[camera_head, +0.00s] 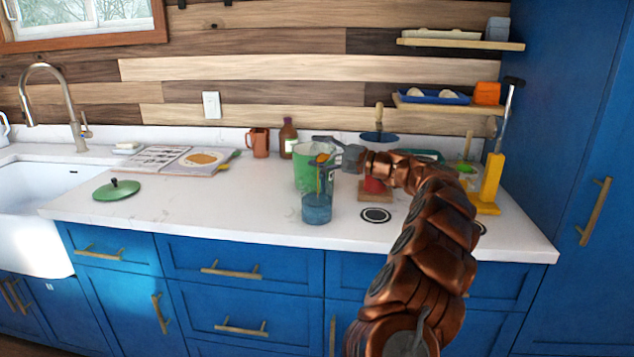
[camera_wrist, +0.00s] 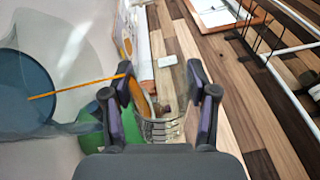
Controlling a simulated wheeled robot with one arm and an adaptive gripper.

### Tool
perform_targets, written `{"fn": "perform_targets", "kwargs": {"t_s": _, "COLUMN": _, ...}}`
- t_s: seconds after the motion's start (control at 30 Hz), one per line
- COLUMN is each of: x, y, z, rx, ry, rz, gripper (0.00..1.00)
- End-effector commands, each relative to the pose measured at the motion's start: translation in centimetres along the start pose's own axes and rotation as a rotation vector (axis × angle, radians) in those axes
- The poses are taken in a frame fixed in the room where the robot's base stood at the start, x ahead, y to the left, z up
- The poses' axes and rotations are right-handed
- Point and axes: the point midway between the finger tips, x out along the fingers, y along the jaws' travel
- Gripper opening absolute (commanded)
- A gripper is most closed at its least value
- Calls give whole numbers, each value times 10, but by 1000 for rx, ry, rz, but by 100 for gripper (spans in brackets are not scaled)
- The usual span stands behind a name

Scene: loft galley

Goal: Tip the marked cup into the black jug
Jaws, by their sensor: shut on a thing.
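My gripper (camera_head: 338,148) is above the counter beside the top of a tall clear jug (camera_head: 317,208) with blue contents. In the wrist view my gripper (camera_wrist: 160,75) is shut on a small clear cup (camera_wrist: 165,130) with fine marks on its wall and something amber inside. The cup's tilt is hard to tell. In the wrist view the jug's round blue contents (camera_wrist: 22,92) lie left of the fingers, with a thin orange stick (camera_wrist: 80,87) across it. The jug looks clear and blue rather than black.
A green pot (camera_head: 304,172) stands close behind the jug. A brown bottle (camera_head: 287,138), a copper mug (camera_head: 258,142) and an open book (camera_head: 190,160) are further back. A green lid (camera_head: 117,190) lies near the sink. The counter's front left is clear.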

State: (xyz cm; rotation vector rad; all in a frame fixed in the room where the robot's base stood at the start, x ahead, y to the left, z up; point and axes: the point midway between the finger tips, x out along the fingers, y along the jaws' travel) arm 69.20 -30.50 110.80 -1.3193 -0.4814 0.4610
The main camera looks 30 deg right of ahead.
Motion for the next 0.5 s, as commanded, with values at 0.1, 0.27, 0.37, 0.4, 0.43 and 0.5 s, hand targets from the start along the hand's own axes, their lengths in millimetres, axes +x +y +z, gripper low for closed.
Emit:
{"fn": "perform_targets", "kwargs": {"t_s": 0.1, "x": 0, "y": 2, "z": 1, "rx": -13, "ry": -1, "rz": 0, "gripper": 23}}
{"fn": "perform_targets", "kwargs": {"t_s": 0.27, "x": 0, "y": 1, "z": 2, "rx": -31, "ry": -2, "rz": 0, "gripper": 23}}
{"fn": "perform_targets", "kwargs": {"t_s": 0.37, "x": 0, "y": 1, "z": 2, "rx": -41, "ry": -3, "rz": 0, "gripper": 23}}
{"fn": "perform_targets", "kwargs": {"t_s": 0.4, "x": 0, "y": 1, "z": 2, "rx": -46, "ry": -3, "rz": 0, "gripper": 23}}
{"fn": "perform_targets", "kwargs": {"t_s": 0.43, "x": 0, "y": 1, "z": 2, "rx": -49, "ry": -3, "rz": 0, "gripper": 23}}
{"fn": "perform_targets", "kwargs": {"t_s": 0.5, "x": 0, "y": 1, "z": 3, "rx": -57, "ry": -4, "rz": 0, "gripper": 23}}
